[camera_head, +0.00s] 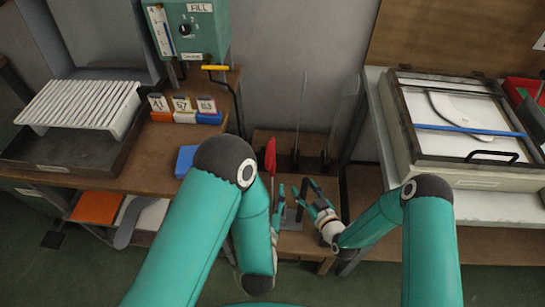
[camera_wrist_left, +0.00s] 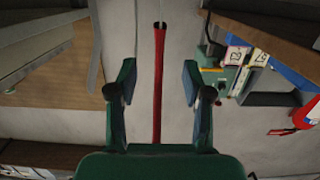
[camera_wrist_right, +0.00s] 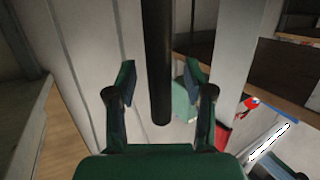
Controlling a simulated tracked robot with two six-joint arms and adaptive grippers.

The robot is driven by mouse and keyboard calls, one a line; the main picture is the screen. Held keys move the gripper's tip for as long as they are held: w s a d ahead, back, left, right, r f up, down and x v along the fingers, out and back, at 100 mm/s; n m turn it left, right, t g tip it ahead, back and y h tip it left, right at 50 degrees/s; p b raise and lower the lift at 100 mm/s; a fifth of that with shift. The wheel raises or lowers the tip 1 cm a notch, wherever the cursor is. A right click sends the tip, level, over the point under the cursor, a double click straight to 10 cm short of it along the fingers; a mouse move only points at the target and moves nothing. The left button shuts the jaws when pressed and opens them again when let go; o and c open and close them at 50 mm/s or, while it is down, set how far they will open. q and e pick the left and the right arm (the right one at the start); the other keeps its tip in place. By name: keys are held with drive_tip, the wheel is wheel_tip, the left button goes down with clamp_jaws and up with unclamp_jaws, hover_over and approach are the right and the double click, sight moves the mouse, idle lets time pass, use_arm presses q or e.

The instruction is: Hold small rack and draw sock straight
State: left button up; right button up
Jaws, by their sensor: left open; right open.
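A long, narrow red sock (camera_head: 270,158) shows beside my left forearm in the head view. In the left wrist view the red sock (camera_wrist_left: 158,85) runs lengthwise between the fingers of my open left gripper (camera_head: 279,207), apart from both. My right gripper (camera_head: 316,204) is open in the head view. In the right wrist view a dark upright post (camera_wrist_right: 157,60) stands between its fingers without visible contact. The post seems to belong to a small rack with a metal base (camera_head: 291,219), partly hidden by my grippers.
Two thin upright rods (camera_head: 300,115) stand behind the grippers on the low brown shelf. At left are a white slatted rack (camera_head: 80,105), a teal FILL box (camera_head: 190,30) and numbered tags (camera_head: 182,104). A glass-lidded box (camera_head: 465,150) with a blue bar stands at right.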

use_arm(q)
drive_tip(key=s+a+f+n+g+h+p, duration=0.1)
drive_tip(key=s+a+f+g, duration=0.1)
drive_tip(key=f+g, duration=0.3)
drive_tip(key=s+a+f+n+g+p, duration=0.1)
drive_tip(key=s+a+f+g, duration=0.15)
drive_tip(key=f, duration=0.35)
drive_tip(key=s+a+f+g+h, duration=0.1)
drive_tip(key=s+g, duration=0.3)
drive_tip(key=s, duration=0.2)
drive_tip(key=s+a+f+g+h, duration=0.2)
drive_tip(key=s+g, duration=0.2)
drive_tip(key=s, duration=0.2)
drive_tip(key=shift+s+p, duration=0.25)
drive_tip(key=shift+p, duration=0.1)
use_arm(e)
drive_tip(key=s+d+m+g+h, duration=0.1)
drive_tip(key=s+d+m+g, duration=0.2)
drive_tip(key=s, duration=1)
drive_tip(key=s+d+m+g+h, duration=0.2)
drive_tip(key=s+m+g, duration=0.3)
drive_tip(key=s+g, duration=0.5)
drive_tip(key=s+d, duration=0.1)
drive_tip(key=s, duration=0.2)
drive_tip(key=shift+s+d+f+h, duration=0.2)
drive_tip(key=shift+s+h, duration=0.1)
